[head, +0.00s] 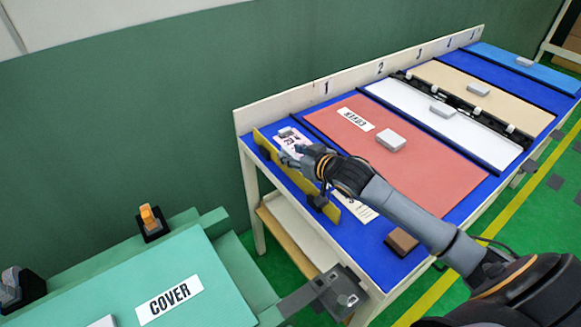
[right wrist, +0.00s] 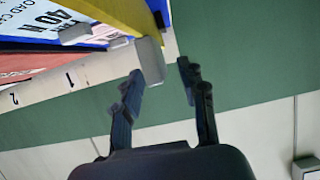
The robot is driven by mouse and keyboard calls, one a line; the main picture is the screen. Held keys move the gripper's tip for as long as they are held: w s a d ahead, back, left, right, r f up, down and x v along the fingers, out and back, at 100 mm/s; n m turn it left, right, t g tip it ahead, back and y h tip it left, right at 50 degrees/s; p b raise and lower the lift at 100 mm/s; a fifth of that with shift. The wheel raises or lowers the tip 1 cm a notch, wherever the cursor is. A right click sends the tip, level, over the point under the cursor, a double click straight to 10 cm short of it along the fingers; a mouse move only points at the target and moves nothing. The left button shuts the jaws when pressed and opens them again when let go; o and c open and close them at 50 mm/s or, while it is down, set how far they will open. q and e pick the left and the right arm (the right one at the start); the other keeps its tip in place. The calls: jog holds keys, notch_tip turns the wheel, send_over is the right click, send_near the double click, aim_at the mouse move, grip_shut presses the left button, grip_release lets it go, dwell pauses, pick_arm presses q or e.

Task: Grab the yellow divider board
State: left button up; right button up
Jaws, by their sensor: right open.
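The yellow divider board (head: 268,150) stands on edge along the left end of the blue table top in the head view. In the right wrist view the yellow board (right wrist: 122,14) comes down from the top, with a grey block (right wrist: 150,60) at its end. My right gripper (head: 296,156) is over the board's upper edge in the head view and partly hides it. In the right wrist view the right gripper (right wrist: 160,75) is open, with the grey block's lower end near its fingertips. I cannot tell whether they touch.
The table (head: 350,235) carries a red panel (head: 435,150) marked COVER, a white panel (head: 420,112) and a beige panel. A brown block (head: 402,241) lies near its front edge. A green unit (head: 205,262) stands at lower left. A green wall is behind.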

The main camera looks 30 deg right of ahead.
aim_at(283, 149)
jog(key=shift+x, duration=2.35)
jog(key=shift+w, duration=0.3)
pick_arm(q)
jog(key=shift+w+d+r, duration=0.2)
jog(key=shift+w+d, duration=0.1)
jog(key=shift+w, duration=0.45)
pick_arm(e)
grip_shut()
